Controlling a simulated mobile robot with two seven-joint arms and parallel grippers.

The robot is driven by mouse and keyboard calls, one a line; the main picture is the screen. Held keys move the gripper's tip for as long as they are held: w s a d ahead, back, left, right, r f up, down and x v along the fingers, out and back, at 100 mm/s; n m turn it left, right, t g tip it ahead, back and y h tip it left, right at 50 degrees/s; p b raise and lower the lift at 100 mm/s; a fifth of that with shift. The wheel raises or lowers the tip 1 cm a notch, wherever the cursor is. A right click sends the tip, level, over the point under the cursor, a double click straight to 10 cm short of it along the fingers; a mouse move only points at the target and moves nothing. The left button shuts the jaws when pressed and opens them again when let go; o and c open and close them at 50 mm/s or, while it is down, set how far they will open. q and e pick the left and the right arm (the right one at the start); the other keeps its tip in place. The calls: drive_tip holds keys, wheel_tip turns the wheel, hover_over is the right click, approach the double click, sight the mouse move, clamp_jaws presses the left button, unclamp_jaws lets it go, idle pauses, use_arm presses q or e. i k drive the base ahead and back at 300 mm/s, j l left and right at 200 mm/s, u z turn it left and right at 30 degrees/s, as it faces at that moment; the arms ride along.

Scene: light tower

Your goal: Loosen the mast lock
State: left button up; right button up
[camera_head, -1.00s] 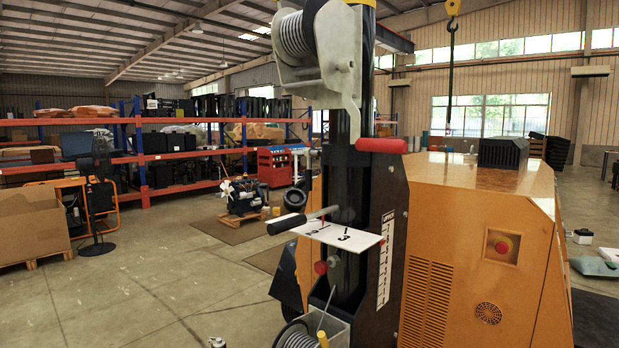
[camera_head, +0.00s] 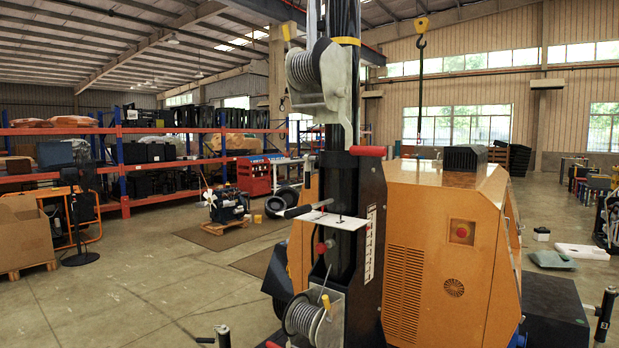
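The light tower has an orange cabinet (camera_head: 440,250) and a dark upright mast (camera_head: 342,110) on its left side. Lower down, a lever with a dark grip (camera_head: 298,211) points left above a white marked plate (camera_head: 335,220). A small red knob (camera_head: 320,247) sits below the plate. No label shows which of these is the mast lock. An upper winch (camera_head: 318,72) and a lower winch (camera_head: 304,316) are fixed to the mast. Neither of my grippers is in view.
Dark jack posts stand at the lower left (camera_head: 222,336) and lower right (camera_head: 605,313). A red emergency button (camera_head: 461,231) is on the cabinet. A crane hook (camera_head: 421,32) hangs behind. The floor (camera_head: 130,290) left of the tower is mostly clear.

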sight(308, 157)
drive_tip(key=k+j+z, duration=0.15)
drive_tip(key=j, duration=0.25)
drive_tip(key=k+j+z, duration=0.15)
drive_tip(key=j, duration=0.25)
drive_tip(key=k+j+z, duration=0.1)
drive_tip(key=j, duration=0.3)
drive_tip(key=k+j+z, duration=0.15)
drive_tip(key=j, duration=0.3)
drive_tip(key=i+j, duration=0.15)
drive_tip(key=j, duration=0.25)
drive_tip(key=i+j+z, duration=0.15)
drive_tip(key=j, duration=0.3)
drive_tip(key=k+j, duration=0.1)
drive_tip(key=j, duration=0.35)
drive_tip(key=k+j, duration=0.15)
drive_tip(key=j, duration=0.25)
drive_tip(key=k+j, duration=0.1)
drive_tip(key=j, duration=1.25)
drive_tip(key=i+j, duration=0.3)
drive_tip(key=i+j+z, duration=0.1)
drive_tip(key=i+j, duration=0.15)
drive_tip(key=j, duration=0.3)
drive_tip(key=i+j, duration=0.15)
drive_tip(key=i, duration=0.2)
drive_tip(key=i+j, duration=0.15)
drive_tip(key=i, duration=0.2)
drive_tip(key=i+j+z, duration=0.1)
drive_tip(key=i, duration=0.3)
